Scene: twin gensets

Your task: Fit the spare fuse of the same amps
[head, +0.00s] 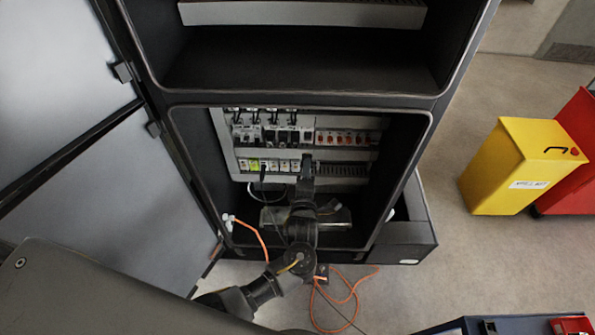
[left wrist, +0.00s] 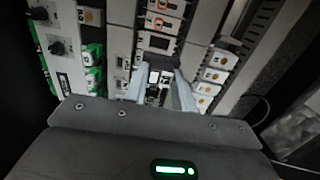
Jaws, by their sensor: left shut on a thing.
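The open cabinet holds a panel (head: 243,165) with two rows of modules. My left gripper (head: 306,168) reaches into the cabinet, at the lower row, right of the green-marked modules (head: 268,165). In the left wrist view its fingers (left wrist: 158,92) are shut on a small white-and-dark part (left wrist: 158,78) in line with the module row. I cannot tell whether this part is a fuse or a holder, or whether it is seated. No amp marking is readable. My right gripper is not in view.
The cabinet door (head: 60,80) stands open at left. An orange cable (head: 350,290) loops on the floor in front. A yellow bin (head: 515,165) and a red cabinet (head: 580,150) stand at right.

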